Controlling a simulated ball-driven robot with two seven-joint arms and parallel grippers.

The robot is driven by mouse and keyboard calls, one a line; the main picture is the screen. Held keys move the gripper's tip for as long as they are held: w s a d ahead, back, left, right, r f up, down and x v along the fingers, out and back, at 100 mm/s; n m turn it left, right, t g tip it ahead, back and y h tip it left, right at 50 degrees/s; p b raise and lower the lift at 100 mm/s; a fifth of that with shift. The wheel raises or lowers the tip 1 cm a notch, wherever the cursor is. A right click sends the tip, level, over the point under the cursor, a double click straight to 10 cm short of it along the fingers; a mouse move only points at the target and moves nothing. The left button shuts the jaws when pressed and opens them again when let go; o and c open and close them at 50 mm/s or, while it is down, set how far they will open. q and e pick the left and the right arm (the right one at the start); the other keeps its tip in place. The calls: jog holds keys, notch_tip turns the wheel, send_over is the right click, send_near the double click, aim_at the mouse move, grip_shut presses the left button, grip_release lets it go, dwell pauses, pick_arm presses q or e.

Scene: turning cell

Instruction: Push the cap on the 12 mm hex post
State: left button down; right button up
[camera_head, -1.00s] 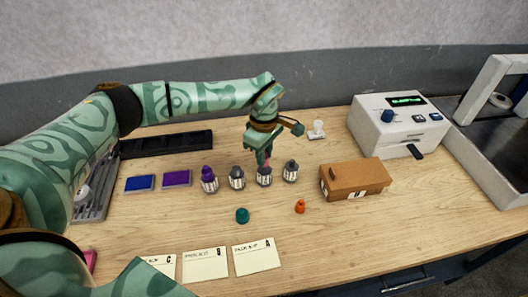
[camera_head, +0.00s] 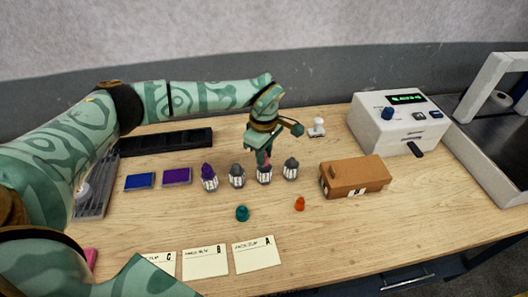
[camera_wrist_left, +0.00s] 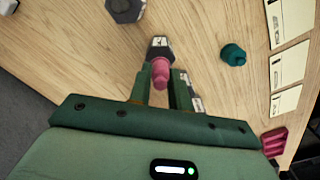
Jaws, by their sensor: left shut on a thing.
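My left gripper (camera_head: 264,155) points down and is shut on a pink cap (camera_wrist_left: 161,74), which sits between its two fingers in the left wrist view. The cap is at the top of a grey hex post with a white label (camera_head: 264,175), third from left in a row of similar posts. That post also shows beyond the cap in the left wrist view (camera_wrist_left: 159,46). I cannot tell how far the cap is down on it. The label sizes are too small to read. My right gripper does not show.
The leftmost post carries a purple cap (camera_head: 207,170); grey posts (camera_head: 237,176) and (camera_head: 291,169) flank the gripper closely. A teal cap (camera_head: 242,213) and an orange cap (camera_head: 300,204) lie in front. A brown box (camera_head: 355,177) stands right. Cards (camera_head: 257,255) lie at the front.

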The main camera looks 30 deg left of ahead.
pick_arm(q)
jog(key=c, duration=0.7)
grip_release()
jog(key=shift+r+p, duration=2.2)
jog(key=shift+r, duration=0.4)
jog(key=shift+f, duration=0.1)
grip_shut()
